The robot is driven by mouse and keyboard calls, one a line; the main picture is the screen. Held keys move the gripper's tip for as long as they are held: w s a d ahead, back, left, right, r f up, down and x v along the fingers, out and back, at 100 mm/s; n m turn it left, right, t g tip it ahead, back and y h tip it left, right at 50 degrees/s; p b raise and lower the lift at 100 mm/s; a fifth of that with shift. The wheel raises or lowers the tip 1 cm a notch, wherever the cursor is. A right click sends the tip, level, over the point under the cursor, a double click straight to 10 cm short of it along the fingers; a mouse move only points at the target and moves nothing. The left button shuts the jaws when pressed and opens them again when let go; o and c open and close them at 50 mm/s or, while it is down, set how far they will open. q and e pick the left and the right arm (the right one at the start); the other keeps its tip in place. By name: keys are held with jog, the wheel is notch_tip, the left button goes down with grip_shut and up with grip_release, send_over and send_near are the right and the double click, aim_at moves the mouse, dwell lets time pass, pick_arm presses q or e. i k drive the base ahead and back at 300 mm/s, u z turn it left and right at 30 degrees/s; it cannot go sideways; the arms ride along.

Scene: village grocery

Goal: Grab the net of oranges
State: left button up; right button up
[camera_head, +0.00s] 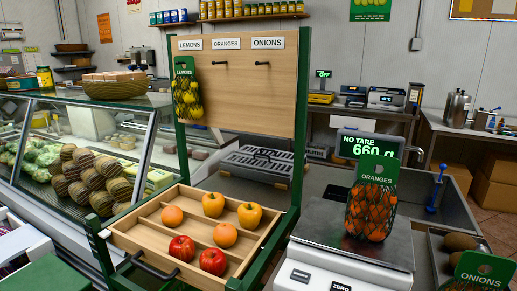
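The net of oranges (370,211) is a dark mesh bag of orange fruit with a green header card marked ORANGES (377,174). It stands upright on the metal plate of the scale (343,244), at the right of the view. The scale's display (371,146) behind it reads NO TARE and 660 g, and the net's card covers part of that display. Neither of my grippers is in view.
A wooden tray (119,240) with loose fruit stands left of the scale. Behind it, a wooden board (240,90) has a hanging lemon net (188,97) and empty ORANGES and ONIONS hooks. An onion net (484,270) lies at the lower right. A glass counter (75,140) fills the left.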

aim_at(364, 201)
jog(key=z, duration=1.35)
jog(key=k, duration=0.35)
jog(key=u, duration=0.45)
jog(key=i, duration=0.55)
jog(key=u, duration=0.05)
